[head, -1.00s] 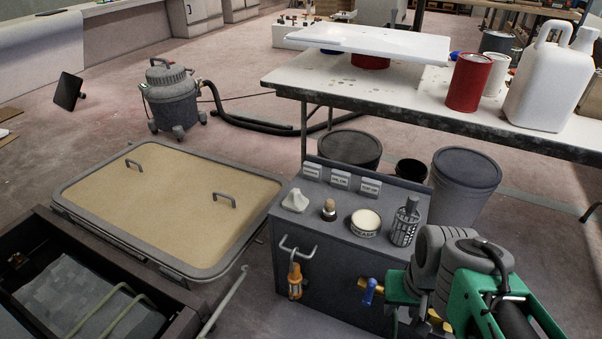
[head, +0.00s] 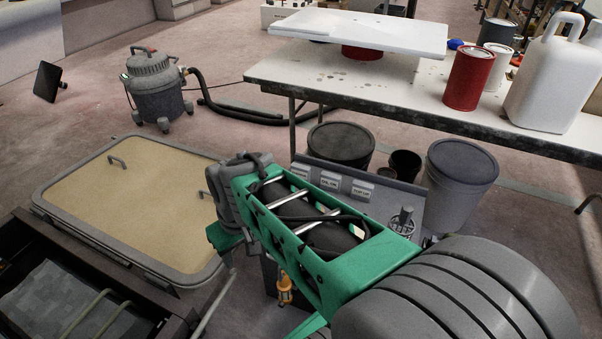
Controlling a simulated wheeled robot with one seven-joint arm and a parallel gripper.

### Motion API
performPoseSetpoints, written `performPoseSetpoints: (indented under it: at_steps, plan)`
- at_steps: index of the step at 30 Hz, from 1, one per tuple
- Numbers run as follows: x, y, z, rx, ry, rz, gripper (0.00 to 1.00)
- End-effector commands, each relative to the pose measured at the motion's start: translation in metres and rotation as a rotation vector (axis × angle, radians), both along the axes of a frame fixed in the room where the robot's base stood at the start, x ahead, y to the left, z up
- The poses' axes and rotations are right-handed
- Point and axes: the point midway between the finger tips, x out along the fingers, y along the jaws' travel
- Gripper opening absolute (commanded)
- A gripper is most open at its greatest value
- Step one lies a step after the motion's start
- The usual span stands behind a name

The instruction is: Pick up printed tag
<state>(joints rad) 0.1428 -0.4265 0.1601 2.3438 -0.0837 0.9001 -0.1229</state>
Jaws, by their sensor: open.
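I see a left tag (head: 300,170), a middle tag (head: 330,181) and a right tag (head: 361,190); the lettering is too small to read surely. I cannot tell which one the task means. My green arm crosses in front of the caddy and hides most of its top and front. The fingertips of my gripper do not show, so its distance from the tags cannot be seen.
A dark mesh cup (head: 402,222) stands on the caddy's right, and an orange-handled item (head: 285,290) hangs at its front. A tan-topped hatch (head: 125,200) lies left. Buckets (head: 462,175) and a white-topped table (head: 400,95) stand behind. A grey vacuum (head: 157,90) stands on open floor.

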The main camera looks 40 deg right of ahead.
Motion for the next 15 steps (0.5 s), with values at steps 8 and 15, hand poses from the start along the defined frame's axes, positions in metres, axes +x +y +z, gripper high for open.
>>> performPoseSetpoints:
  at_steps: [8, 15]
  plan:
    - [0.101, -0.219, 0.051, 0.068, -0.074, 0.256, 0.45]
    - [0.067, -0.357, 0.012, 0.051, -0.207, 0.408, 0.45]
